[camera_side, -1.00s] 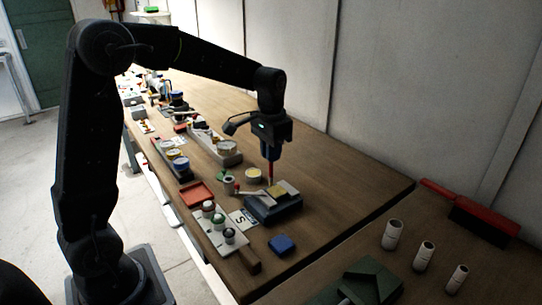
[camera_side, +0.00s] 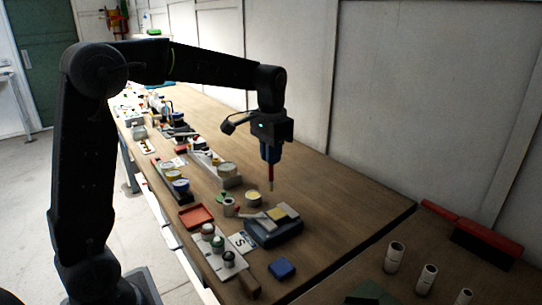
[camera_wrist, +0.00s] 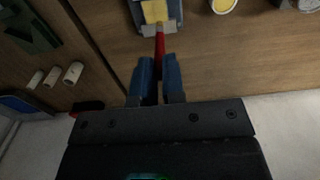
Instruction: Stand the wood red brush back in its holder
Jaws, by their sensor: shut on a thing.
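My gripper (camera_side: 270,157) has blue fingers shut on the red brush (camera_side: 271,175), which hangs upright, tip down, above the table. In the wrist view the brush (camera_wrist: 160,42) sticks out from between my blue fingers (camera_wrist: 159,76). In the side view its tip is above and apart from a dark blue block (camera_side: 273,234) with a yellow pad (camera_side: 277,214) on top. A small light cup (camera_side: 229,207) with a green part stands left of the block. I cannot tell which thing is the brush's holder.
A red tray (camera_side: 197,216), a round yellow-topped tin (camera_side: 253,198), a plate of several knobs (camera_side: 219,252) and a blue pad (camera_side: 282,268) surround the block. Pale cylinders (camera_side: 394,257) stand on the other table. Bare wood (camera_side: 345,195) lies right of the block.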

